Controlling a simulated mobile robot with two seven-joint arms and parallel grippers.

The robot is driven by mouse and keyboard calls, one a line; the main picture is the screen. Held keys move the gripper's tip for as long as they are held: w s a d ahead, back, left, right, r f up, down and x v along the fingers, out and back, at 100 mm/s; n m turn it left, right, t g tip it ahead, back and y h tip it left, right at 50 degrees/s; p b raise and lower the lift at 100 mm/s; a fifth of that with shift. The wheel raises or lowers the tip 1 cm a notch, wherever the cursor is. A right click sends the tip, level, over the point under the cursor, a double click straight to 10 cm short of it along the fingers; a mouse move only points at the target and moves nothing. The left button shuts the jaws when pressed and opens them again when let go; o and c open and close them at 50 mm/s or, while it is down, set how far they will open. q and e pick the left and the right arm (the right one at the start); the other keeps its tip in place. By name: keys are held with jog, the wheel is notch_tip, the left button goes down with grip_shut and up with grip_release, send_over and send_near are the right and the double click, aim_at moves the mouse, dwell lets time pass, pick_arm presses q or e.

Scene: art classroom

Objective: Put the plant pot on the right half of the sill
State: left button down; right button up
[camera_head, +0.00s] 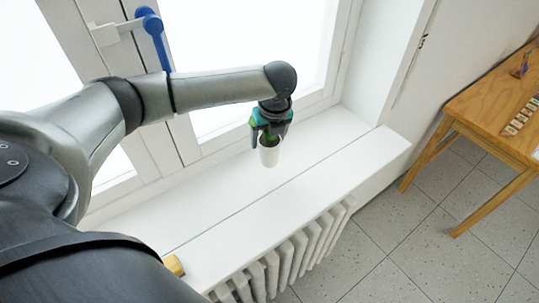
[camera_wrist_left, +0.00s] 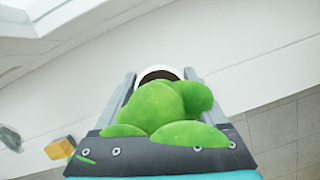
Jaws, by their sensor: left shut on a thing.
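The plant pot (camera_head: 269,155) is white, with green leaves at its top. My left gripper (camera_head: 270,132) is shut on it from above, over the right part of the white sill (camera_head: 225,195). The pot looks upright; I cannot tell whether its base touches the sill. In the left wrist view the round green leaves (camera_wrist_left: 165,108) fill the space between the fingers, and the pot's white rim (camera_wrist_left: 160,72) with dark soil shows beyond them. My right gripper is in neither view.
A yellow object (camera_head: 174,265) lies near the sill's front edge at the left. A window with a blue handle (camera_head: 152,25) stands behind the sill. A white radiator (camera_head: 290,255) is below it, and a wooden table (camera_head: 490,105) stands at the right. The sill around the pot is bare.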

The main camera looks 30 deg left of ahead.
aim_at(273, 140)
pick_arm(q)
jog(key=shift+f, duration=3.4)
jog(key=shift+f, duration=0.1)
grip_release()
jog(key=v, duration=1.2)
